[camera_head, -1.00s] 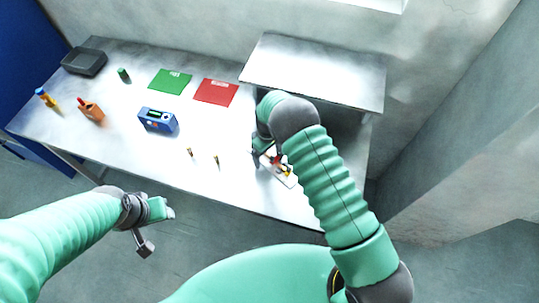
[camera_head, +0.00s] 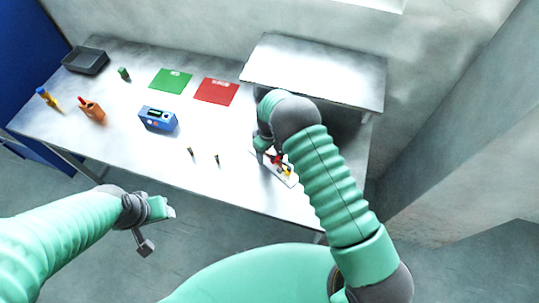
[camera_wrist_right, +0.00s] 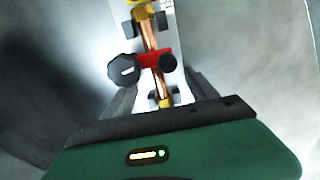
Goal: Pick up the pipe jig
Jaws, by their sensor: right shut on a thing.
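The pipe jig (camera_head: 287,179) is a pale plate with a copper pipe, yellow end pieces, a red clamp and dark knobs. It is at the right part of the metal table in the head view. In the right wrist view the jig (camera_wrist_right: 154,58) lies straight ahead, between the fingers. My right gripper (camera_head: 270,157) is at the jig's far left end, shut on it; its fingers (camera_wrist_right: 152,100) flank the plate in the wrist view. My arm hides part of the jig. My left gripper (camera_head: 155,228) hangs in front of the table, with its jaws spread and empty.
A raised shelf (camera_head: 315,72) stands behind my right arm.

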